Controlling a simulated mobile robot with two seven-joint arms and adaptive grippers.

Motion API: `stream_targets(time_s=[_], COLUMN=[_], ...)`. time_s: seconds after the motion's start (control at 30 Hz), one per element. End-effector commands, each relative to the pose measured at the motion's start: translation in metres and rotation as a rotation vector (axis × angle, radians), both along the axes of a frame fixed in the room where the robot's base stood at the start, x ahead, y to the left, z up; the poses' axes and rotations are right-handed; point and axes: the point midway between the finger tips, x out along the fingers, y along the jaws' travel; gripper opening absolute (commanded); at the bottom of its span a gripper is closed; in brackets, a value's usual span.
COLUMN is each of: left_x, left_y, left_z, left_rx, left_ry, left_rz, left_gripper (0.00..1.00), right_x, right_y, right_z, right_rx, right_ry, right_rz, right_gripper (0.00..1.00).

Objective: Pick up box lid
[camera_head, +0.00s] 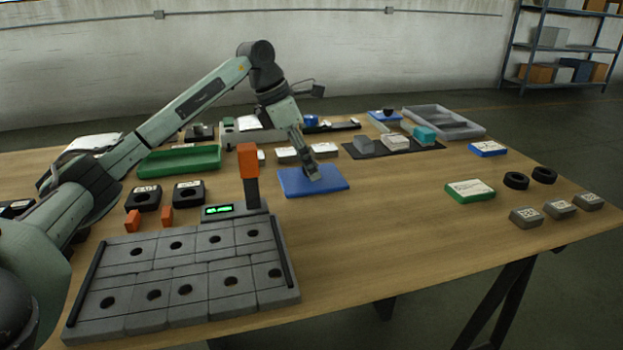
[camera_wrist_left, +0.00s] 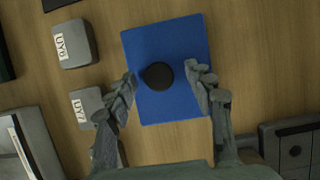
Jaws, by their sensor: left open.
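The box lid appears to be the flat blue plate (camera_head: 325,185) lying on the table in the head view. In the left wrist view the blue lid (camera_wrist_left: 183,43) has a dark round knob (camera_wrist_left: 157,76) near its middle. My left gripper (camera_head: 313,172) points down over the lid. In the left wrist view its fingers (camera_wrist_left: 161,80) are open on either side of the knob, with gaps showing on both sides. The height of the fingertips above the lid is hard to tell. In the head view the gripper hides the knob. My right gripper is not in view.
Grey labelled blocks (camera_wrist_left: 75,45) lie close to the lid. A grey fixture (camera_head: 190,265) with an orange-topped post (camera_head: 248,160) stands at the front left. A green tray (camera_head: 180,161) lies left of the lid.

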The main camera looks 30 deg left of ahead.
Motion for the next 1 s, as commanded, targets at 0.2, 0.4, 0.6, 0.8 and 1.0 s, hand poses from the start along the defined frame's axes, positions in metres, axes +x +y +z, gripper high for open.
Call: stream_targets(time_s=[0.2,0.4,0.6,0.8,1.0], left_x=[0.0012,0.0011,0.0010,0.0011,0.0012], left_y=[-0.0009,-0.0008,-0.0008,-0.0007,-0.0007], left_z=[-0.0035,-0.0034,-0.0034,-0.0030,-0.0009], left_rx=[0.000,0.000,0.000,0.000,0.000], left_ry=[0.000,0.000,0.000,0.000,-0.001], left_rz=[0.000,0.000,0.000,0.000,0.000], left_gripper=[0.53,0.36,0.11,0.00,0.00], right_x=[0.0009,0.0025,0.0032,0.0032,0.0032], right_y=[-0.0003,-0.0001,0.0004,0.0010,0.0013], right_z=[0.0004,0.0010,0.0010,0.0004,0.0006], right_rx=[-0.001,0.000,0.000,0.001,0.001], right_ry=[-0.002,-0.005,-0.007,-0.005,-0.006], right_rz=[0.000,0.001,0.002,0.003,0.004], right_gripper=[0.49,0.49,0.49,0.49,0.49])
